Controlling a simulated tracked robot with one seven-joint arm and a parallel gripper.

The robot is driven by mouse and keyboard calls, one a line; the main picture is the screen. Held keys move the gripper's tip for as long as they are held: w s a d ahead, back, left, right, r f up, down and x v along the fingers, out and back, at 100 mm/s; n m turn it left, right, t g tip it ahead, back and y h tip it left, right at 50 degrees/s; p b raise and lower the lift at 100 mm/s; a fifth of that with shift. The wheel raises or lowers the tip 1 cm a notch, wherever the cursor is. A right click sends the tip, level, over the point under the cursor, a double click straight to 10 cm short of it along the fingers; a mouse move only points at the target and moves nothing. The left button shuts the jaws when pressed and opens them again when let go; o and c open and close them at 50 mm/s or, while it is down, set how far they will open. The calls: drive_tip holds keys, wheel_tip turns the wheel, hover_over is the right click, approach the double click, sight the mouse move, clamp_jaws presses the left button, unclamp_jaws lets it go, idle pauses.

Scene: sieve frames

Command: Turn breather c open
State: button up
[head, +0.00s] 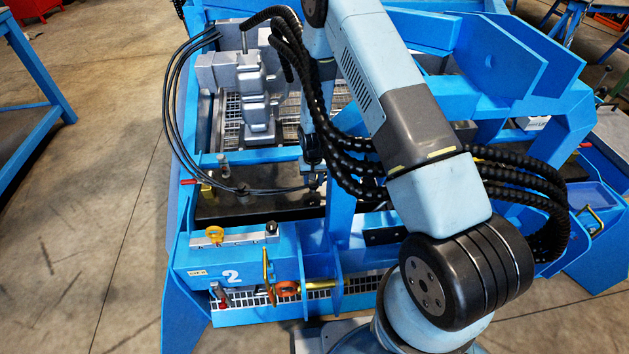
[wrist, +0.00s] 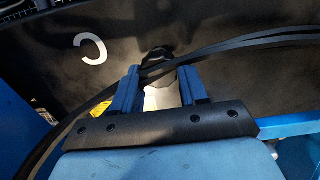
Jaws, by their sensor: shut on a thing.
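Breather c shows in the wrist view as a small fitting (wrist: 161,97) with a dark top, between my fingers. A white letter C (wrist: 92,49) is painted on the dark plate to its left. My gripper (wrist: 160,75) has its two blue fingers on either side of the fitting and is shut on it. Part of the fitting is hidden by the fingers and by a black cable across it. I cannot tell from the picture how far it is turned. In the head view my arm reaches down into the blue frame, and the breather cannot be made out there.
Black cables (wrist: 258,36) run across the plate and past the fingers in the wrist view. In the head view a blue frame (head: 225,262) marked 2 surrounds the dark plate (head: 262,207). A grey machine (head: 253,90) stands behind. Open floor (head: 95,200) lies left.

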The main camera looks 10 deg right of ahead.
sight(313, 182)
drive_tip(key=n, duration=0.4)
drive_tip(key=shift+w+n, duration=0.15)
drive_tip(key=shift+n, duration=0.15)
drive_tip(key=shift+a+n, duration=0.1)
drive_tip(key=shift+n, duration=1.8)
drive_tip(key=o, duration=1.1)
drive_tip(key=shift+c, duration=0.2)
drive_tip(key=shift+r, duration=0.1)
wheel_tip(313, 182, up, 14)
drive_tip(key=shift+f, duration=0.25)
drive_tip(key=shift+r, duration=0.1)
